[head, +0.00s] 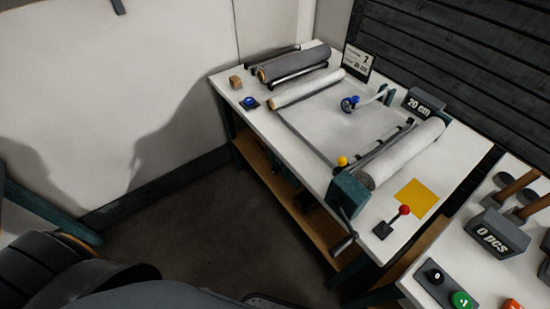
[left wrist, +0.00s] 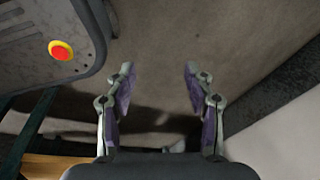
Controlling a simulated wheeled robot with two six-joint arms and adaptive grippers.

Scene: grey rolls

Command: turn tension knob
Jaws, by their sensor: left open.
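A blue knob (head: 250,102) sits on a small dark base at the far left end of the white worktable (head: 236,127). Another blue round part (head: 349,104) with a pale lever stands over the sheet in the middle. I cannot tell from any label which one is the tension knob. My left gripper (left wrist: 158,75) shows in the left wrist view, open and empty, with floor between its fingers. Neither gripper shows in the head view, and no blue knob shows in the left wrist view.
The table holds a grey roll (head: 295,63), white rolls (head: 410,152), a crank box (head: 349,194), a red-tipped lever (head: 404,210) and a "20 cm" display (head: 423,104). A second table with a "0 pcs" display (head: 496,234) stands right. Floor (head: 215,220) left of the table is clear.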

